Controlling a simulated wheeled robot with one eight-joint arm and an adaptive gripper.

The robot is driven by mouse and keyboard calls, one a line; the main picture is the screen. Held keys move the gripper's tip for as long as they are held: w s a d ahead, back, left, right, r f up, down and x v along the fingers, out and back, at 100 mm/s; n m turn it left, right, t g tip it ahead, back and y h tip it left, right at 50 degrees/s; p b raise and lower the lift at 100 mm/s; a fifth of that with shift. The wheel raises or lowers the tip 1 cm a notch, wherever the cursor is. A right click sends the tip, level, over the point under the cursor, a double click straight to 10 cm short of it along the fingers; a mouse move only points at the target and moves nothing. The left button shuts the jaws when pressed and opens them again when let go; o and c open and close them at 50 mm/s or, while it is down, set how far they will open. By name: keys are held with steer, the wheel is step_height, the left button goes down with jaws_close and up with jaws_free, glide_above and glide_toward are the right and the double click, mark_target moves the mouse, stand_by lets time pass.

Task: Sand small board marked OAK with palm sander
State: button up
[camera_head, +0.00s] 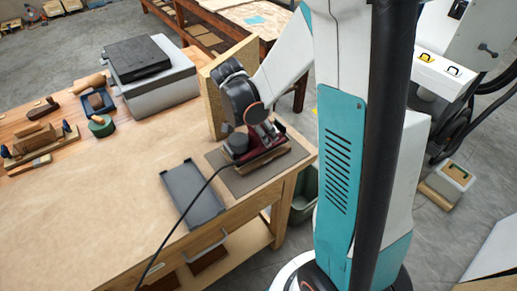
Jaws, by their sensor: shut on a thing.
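My gripper (262,131) is at the right end of the workbench, pointing down, and is shut on a dark red palm sander (258,157). A black cord (187,210) runs from the sander down across the bench. A small wooden board (272,168) shows as a strip beneath the sander, on a dark grey mat (239,184). The sander seems to be on or just over the board; I cannot tell whether they touch. The sander and gripper hide most of the board, and no OAK marking is readable.
A grey shallow tray (193,194) lies left of the mat. An upright tan panel (213,100) stands behind it. A grey machine (152,73) and several hand tools (40,142) are at the back left. The bench's (85,215) front left is clear. A green bin (305,193) stands beside the bench.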

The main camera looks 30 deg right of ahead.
steer(key=shift+r+p, duration=2.2)
steer(key=shift+r, duration=1.2)
steer(key=s, duration=1)
steer(key=shift+d, duration=0.2)
